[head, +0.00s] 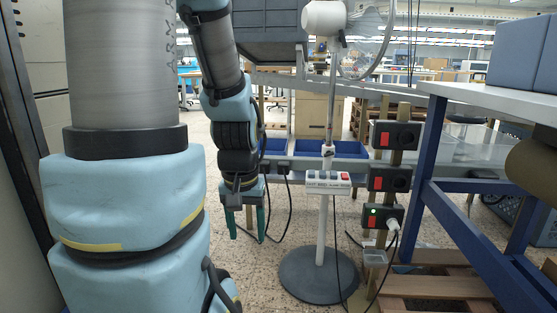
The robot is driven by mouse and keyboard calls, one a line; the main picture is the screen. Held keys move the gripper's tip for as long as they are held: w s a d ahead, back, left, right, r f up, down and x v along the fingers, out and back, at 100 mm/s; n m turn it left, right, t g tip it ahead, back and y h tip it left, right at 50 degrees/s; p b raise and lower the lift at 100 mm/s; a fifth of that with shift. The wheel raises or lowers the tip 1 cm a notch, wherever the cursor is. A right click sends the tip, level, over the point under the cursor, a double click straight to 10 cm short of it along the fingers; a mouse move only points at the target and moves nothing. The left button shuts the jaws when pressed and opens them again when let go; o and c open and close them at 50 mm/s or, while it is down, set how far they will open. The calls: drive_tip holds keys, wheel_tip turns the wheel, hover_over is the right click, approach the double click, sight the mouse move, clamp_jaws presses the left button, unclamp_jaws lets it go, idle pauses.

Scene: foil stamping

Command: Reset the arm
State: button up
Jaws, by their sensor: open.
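My gripper (246,222) hangs pointing down at the end of my light-blue and black arm, left of the middle in the head view. Its two green fingers are apart, with nothing seen between them. It is in the air, to the left of a white pole stand (321,225) and apart from it. My large arm links fill the left side of the picture.
A blue-legged table (430,150) stands at right, near wooden pallets (440,287). Cables hang near my gripper.

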wheel_tip(320, 180, up, 30)
drive_tip(key=p, duration=2.7)
drive_tip(key=shift+f, duration=0.15)
